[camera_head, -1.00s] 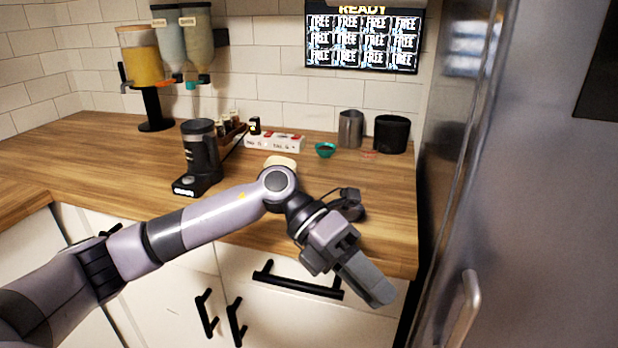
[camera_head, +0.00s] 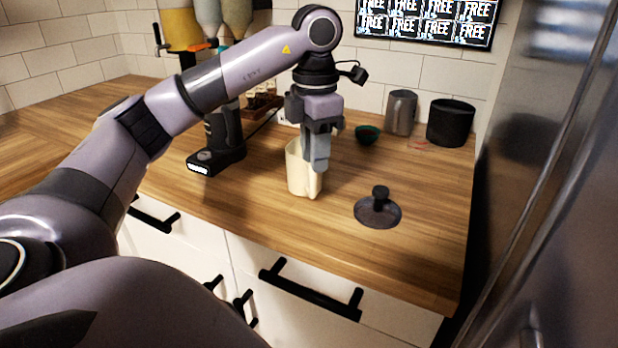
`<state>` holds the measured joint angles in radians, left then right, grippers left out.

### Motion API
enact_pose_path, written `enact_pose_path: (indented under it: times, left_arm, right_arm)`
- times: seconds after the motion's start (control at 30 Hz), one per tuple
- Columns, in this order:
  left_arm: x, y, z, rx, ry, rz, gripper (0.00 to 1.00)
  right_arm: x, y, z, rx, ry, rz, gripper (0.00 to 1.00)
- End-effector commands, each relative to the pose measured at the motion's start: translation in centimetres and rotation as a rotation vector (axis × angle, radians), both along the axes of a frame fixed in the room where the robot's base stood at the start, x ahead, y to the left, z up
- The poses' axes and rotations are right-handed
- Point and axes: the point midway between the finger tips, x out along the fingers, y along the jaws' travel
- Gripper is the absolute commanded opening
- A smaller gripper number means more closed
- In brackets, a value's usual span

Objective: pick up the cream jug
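The cream jug (camera_head: 299,178) stands upright on the wooden counter, near the front edge, to the right of the black grinder. My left gripper (camera_head: 317,162) points down at its right side, with the fingers in front of part of the jug and its rim. The fingers overlap in this view, so I cannot tell whether they are open or closed, or whether they touch the jug. The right gripper is not in view.
A dark tamper-like object (camera_head: 378,210) stands right of the jug. Behind are a small green bowl (camera_head: 367,135), a steel pitcher (camera_head: 401,112) and a black container (camera_head: 450,123). The grinder (camera_head: 222,140) stands left. A steel fridge (camera_head: 560,200) bounds the right.

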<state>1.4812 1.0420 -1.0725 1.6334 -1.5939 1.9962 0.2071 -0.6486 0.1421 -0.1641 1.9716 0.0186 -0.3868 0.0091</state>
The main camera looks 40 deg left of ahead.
Motion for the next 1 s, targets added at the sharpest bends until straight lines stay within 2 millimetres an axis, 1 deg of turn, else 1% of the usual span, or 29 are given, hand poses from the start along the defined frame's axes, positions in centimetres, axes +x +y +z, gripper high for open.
enact_pose_path:
  times: [0.03, 0.17, 0.37, 0.6, 0.73, 0.93, 0.97, 1.0]
  left_arm:
    - [-0.1, 0.0, -1.3, 0.000, 0.003, 0.001, 0.29]
    - [0.0, 0.0, -2.7, -0.001, 0.001, -0.001, 0.29]
    - [-0.1, 0.0, -4.0, -0.001, 0.000, 0.000, 0.29]
    - [-0.4, 0.0, -7.5, -0.001, 0.001, -0.001, 0.29]
    - [-0.3, 0.0, -8.4, -0.002, 0.000, -0.002, 0.29]
    - [-0.3, 0.0, -8.4, -0.003, -0.001, -0.002, 0.29]
    - [-0.3, 0.0, -8.4, -0.003, -0.001, -0.002, 0.26]
    - [-0.3, 0.0, -8.4, -0.003, -0.001, -0.002, 0.13]
  right_arm:
    - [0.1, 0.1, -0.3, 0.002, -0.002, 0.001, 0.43]
    - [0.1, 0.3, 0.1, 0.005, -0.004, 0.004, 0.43]
    - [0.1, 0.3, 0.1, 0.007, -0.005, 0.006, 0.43]
    - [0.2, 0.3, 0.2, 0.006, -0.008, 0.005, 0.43]
    - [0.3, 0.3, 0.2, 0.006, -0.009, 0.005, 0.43]
    - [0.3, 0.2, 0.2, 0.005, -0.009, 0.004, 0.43]
    - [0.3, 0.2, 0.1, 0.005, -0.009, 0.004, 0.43]
    - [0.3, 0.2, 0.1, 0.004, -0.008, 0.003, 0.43]
